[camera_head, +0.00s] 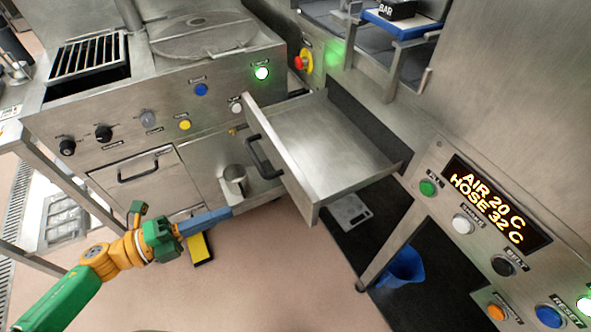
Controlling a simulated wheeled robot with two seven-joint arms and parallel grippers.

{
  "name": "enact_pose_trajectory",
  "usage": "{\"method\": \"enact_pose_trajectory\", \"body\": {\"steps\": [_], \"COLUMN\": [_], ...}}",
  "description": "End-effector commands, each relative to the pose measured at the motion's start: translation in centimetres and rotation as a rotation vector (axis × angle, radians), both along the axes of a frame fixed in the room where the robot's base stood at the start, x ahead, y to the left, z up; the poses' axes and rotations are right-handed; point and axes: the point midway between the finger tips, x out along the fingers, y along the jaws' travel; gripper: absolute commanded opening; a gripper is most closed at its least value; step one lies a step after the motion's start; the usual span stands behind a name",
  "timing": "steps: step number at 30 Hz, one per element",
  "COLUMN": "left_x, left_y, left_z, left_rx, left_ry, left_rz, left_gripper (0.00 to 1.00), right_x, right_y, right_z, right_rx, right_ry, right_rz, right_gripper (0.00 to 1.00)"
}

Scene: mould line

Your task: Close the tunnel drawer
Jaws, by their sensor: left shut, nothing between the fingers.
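The tunnel drawer (320,135) is a steel drawer pulled out in the middle of the view. It is empty, and its front panel with a black bar handle (262,160) faces left. My left gripper (230,212) is shut and empty, its blue-grey fingers pointing right. In the picture its tips are below and left of the drawer handle, apart from it. My right gripper is not in view.
A steel cabinet with knobs and buttons (150,118) stands at the left, and a control panel (490,215) at the right. A metal cup (233,178) stands on an open shelf. A yellow object (201,248) and a blue bin (402,268) are below. Floor at lower middle is clear.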

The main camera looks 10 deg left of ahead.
Motion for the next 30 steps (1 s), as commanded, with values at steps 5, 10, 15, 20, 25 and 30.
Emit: {"method": "enact_pose_trajectory", "body": {"steps": [5,10,15,20,25,30], "left_x": [1.7,3.8,5.8,7.2,7.7,7.8], "left_y": [-2.3,-5.5,-8.4,-10.4,-11.2,-11.3], "left_z": [0.5,0.5,0.5,0.3,0.0,-0.1], "left_rx": [-0.005,-0.007,-0.007,-0.005,-0.004,-0.004], "left_ry": [-0.003,-0.002,-0.001,0.001,0.003,0.004], "left_rz": [0.002,0.005,0.005,0.006,0.006,0.006], "left_gripper": [0.00,0.00,0.00,0.00,0.00,0.00], "right_x": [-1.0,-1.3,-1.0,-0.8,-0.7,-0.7], "right_y": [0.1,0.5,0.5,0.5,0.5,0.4], "right_z": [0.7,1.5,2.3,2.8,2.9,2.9], "right_rx": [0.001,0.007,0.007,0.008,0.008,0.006], "right_ry": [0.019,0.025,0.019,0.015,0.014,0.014], "right_rz": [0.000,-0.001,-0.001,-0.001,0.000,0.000], "right_gripper": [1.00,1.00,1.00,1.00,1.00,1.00]}}
